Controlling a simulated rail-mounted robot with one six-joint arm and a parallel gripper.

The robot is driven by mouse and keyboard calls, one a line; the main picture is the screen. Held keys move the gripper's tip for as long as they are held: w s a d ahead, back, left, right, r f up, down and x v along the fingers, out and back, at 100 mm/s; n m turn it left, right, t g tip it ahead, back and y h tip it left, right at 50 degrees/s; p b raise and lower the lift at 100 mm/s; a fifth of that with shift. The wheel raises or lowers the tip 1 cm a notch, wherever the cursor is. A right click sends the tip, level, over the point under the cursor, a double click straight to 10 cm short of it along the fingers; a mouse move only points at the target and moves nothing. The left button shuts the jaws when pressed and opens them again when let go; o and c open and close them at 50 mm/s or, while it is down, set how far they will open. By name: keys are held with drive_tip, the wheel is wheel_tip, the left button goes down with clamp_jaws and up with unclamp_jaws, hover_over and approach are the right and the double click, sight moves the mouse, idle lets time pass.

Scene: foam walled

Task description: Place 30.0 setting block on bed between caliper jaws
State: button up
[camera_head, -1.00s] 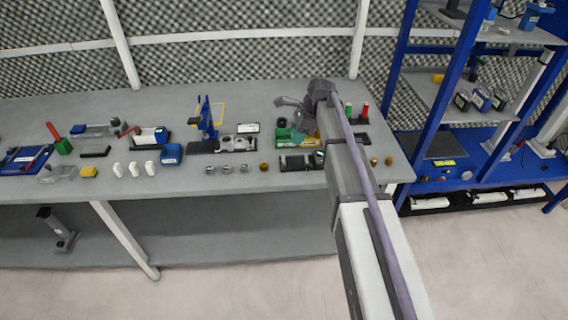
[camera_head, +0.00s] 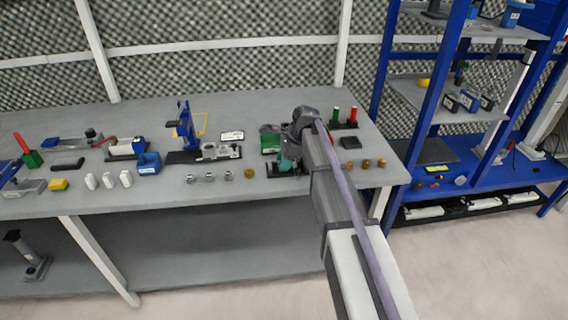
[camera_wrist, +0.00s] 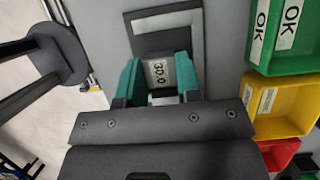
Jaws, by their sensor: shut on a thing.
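The setting block (camera_wrist: 158,73), dark with a white label reading 30.0, is between the teal fingers of my gripper (camera_wrist: 157,82) in the wrist view. The gripper is shut on it. Just beyond the block is a dark-edged grey frame (camera_wrist: 136,45) with a pale bar across it; I cannot tell whether the block touches it. In the head view my gripper (camera_head: 289,163) is low over the right part of the bench, and the arm hides much of what is beneath. A grey device (camera_head: 221,151) lies left of it; I cannot tell whether it is the caliper.
Green (camera_wrist: 283,40), yellow (camera_wrist: 278,103) and red (camera_wrist: 277,153) bins stand right of the gripper in the wrist view. Small metal cylinders (camera_head: 209,177) line the bench's front edge. Red and green posts (camera_head: 351,115) stand behind the arm. A blue shelf rack (camera_head: 430,75) is at the right.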

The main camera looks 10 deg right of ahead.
drive_tip(key=o, duration=0.7)
drive_tip(key=p+v, duration=1.2)
drive_tip(key=v, duration=0.1)
drive_tip(key=s+a+n+h, duration=0.1)
drive_tip(key=s+n, duration=0.5)
drive_tip(key=s, duration=0.3)
drive_tip(key=s+a+f+n+h, duration=0.1)
drive_tip(key=s+a+n+h, duration=0.1)
drive_tip(key=s+n, duration=0.4)
drive_tip(key=s+a+f+n+h, duration=0.1)
drive_tip(key=s+a+n, duration=0.1)
drive_tip(key=s+n, duration=0.5)
drive_tip(key=shift+s+a+h, duration=0.2)
drive_tip(key=shift+s+h, duration=0.1)
drive_tip(key=shift+s, duration=2.35)
